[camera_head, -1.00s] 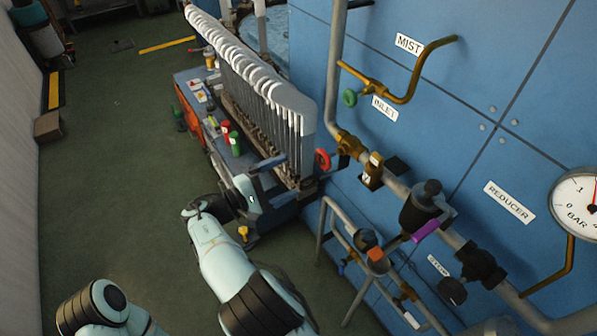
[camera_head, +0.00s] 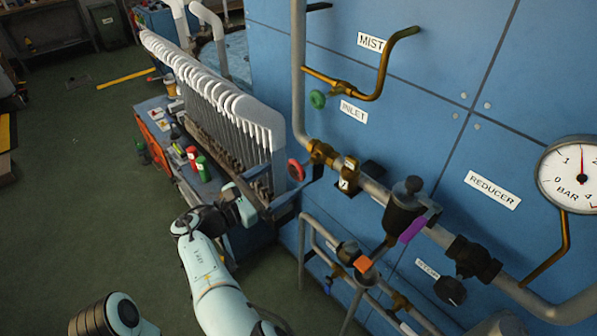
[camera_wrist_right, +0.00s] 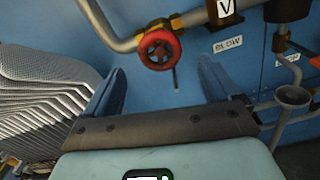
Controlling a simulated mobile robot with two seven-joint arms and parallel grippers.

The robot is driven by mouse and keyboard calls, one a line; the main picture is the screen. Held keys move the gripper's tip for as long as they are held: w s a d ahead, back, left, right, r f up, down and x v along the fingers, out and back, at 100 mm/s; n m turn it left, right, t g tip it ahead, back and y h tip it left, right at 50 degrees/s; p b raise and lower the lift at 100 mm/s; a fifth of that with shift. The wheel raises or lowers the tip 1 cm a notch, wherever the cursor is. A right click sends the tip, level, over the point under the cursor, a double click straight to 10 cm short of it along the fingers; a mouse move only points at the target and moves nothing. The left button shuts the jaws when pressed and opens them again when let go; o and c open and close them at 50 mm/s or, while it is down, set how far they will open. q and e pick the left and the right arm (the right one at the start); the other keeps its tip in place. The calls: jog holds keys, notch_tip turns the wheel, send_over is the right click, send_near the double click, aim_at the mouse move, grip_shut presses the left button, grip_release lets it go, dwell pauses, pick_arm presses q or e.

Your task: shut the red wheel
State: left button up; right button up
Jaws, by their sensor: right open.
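The red wheel (camera_head: 296,170) is a small round handwheel on a brass valve (camera_head: 322,152) of the grey pipe along the blue wall. In the right wrist view, the red wheel (camera_wrist_right: 159,48) faces me just ahead of the fingertips, roughly centred between them. My right gripper (camera_wrist_right: 162,66) is open and empty, one finger to each side of the wheel's line. In the head view it is partly hidden, close to the wheel's lower left. I see no contact with the wheel. My left gripper is out of view.
A rack of white-topped sock boards (camera_head: 215,95) stands left of the wheel. Red and green containers (camera_head: 201,167) stand on the bench beside it. A green wheel (camera_head: 317,99) is above, near the INLET label. The REDUCER valve (camera_head: 404,208) and lower pipes (camera_head: 330,240) lie right and below.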

aim_at(294, 173)
jog(key=x, duration=0.7)
jog(key=shift+w+d+b, duration=0.1)
jog(key=shift+b, duration=0.2)
jog(key=c, duration=1)
